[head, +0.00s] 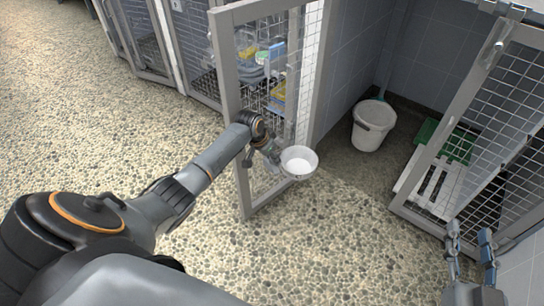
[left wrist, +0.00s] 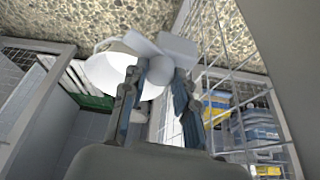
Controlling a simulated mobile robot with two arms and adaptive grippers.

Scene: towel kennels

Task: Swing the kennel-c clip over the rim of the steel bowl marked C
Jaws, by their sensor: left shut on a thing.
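A pale round bowl (head: 299,161) sits in a holder at the outer edge of the open mesh door. It also shows in the left wrist view (left wrist: 108,76), beside my left gripper. No letter is readable on it. My left gripper (head: 270,153) is at the bowl's left side by the door. In the left wrist view its fingers (left wrist: 156,78) are closed on a pale clip (left wrist: 173,48) with flat wings near the bowl rim. I cannot tell whether the clip lies over the rim. My right gripper (head: 470,240) is open and empty at lower right.
The open mesh door (head: 230,100) stands close to my left gripper. A white bucket (head: 373,125) stands in the kennel behind, near a green mat (head: 458,140) and a white slatted board (head: 435,185). Another mesh door (head: 490,130) is at right. The pebbled floor in front is clear.

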